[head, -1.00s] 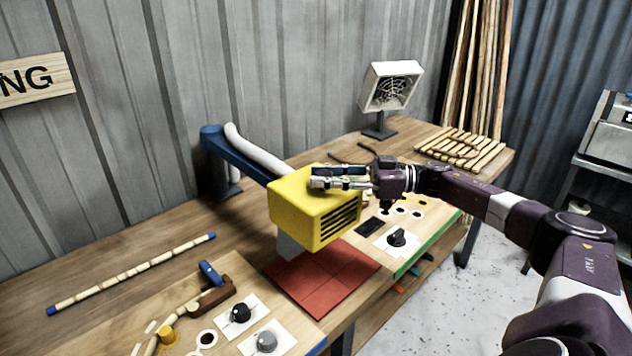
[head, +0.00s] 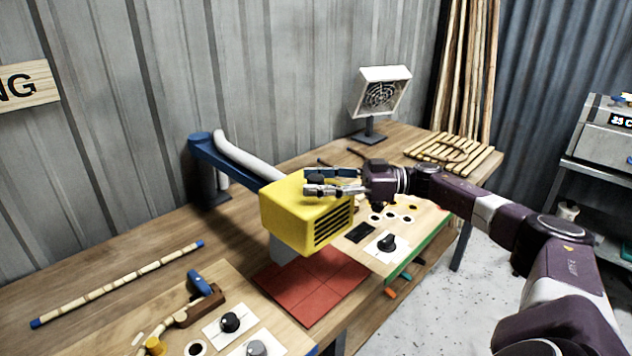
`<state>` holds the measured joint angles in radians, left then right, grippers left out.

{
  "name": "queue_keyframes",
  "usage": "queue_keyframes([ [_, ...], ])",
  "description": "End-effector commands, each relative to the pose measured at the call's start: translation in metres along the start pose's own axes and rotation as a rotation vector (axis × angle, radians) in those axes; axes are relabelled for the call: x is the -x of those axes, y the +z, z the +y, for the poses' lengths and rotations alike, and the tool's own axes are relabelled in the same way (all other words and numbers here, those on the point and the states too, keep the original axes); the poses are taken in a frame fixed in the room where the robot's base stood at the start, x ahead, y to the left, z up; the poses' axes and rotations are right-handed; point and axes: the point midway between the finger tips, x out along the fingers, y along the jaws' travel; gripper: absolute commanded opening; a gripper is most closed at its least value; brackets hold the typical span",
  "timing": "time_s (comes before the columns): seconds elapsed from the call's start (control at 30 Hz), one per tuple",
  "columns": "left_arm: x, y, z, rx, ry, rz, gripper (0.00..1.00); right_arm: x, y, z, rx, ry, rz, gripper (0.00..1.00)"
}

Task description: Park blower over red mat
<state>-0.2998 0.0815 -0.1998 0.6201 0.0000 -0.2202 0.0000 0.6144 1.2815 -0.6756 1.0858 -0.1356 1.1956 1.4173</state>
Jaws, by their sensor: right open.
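The blower is a yellow box (head: 290,220) with dark vent slots on its front right face. It hangs from a blue swing arm (head: 235,160) with a white hose, and a grey nozzle (head: 286,247) points down under it. The nozzle is above the back left part of the red mat (head: 318,290), which lies flat on the bench. My right gripper (head: 308,181) is open, its fingers at the top right edge of the yellow box; whether they touch it I cannot tell. My left gripper is not in view.
A bamboo stick (head: 120,283) with blue ends lies at the left. Panels with a black knob (head: 387,243) and another black knob (head: 230,322) flank the mat. A white fan (head: 382,92) stands behind, near a slatted rack (head: 450,149).

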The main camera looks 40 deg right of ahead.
Motion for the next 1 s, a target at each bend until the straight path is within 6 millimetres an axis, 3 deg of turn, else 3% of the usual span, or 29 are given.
queue_keyframes([
  [0.27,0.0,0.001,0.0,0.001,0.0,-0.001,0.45,0.014,0.0,0.001,0.001,0.004,-0.001,0.45],
  [0.7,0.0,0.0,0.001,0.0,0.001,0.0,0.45,0.101,0.0,0.001,0.0,0.003,0.0,0.45],
  [1.0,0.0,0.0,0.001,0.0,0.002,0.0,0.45,0.121,0.0,0.0,0.0,0.0,0.0,0.45],
])
